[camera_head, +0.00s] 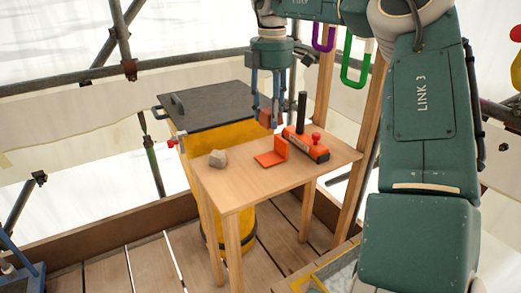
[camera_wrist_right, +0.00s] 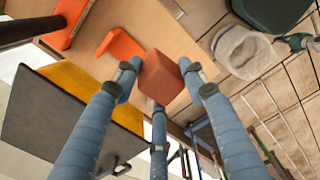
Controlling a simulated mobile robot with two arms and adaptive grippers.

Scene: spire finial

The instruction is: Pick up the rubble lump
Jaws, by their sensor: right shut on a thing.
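A rough grey stone lump (camera_head: 218,158) sits on the left part of the small wooden table (camera_head: 235,188) in the head view. My right gripper (camera_head: 267,120) is above the back of the table, pointing down. Its fingers are shut on a reddish-brown block (camera_wrist_right: 160,77), which fills the space between the fingertips in the wrist view and is partly hidden by a finger in the head view. The block appears held clear of the tabletop. The frames do not settle whether the grey lump or the block is the rubble lump. My left gripper is not in view.
An orange angle bracket (camera_head: 273,155) and a red tool with a black upright handle (camera_head: 307,145) stand on the table's right half. A yellow bin with a dark lid (camera_head: 205,105) is behind it. A pale bucket (camera_wrist_right: 243,52) shows in the wrist view. The table's front is clear.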

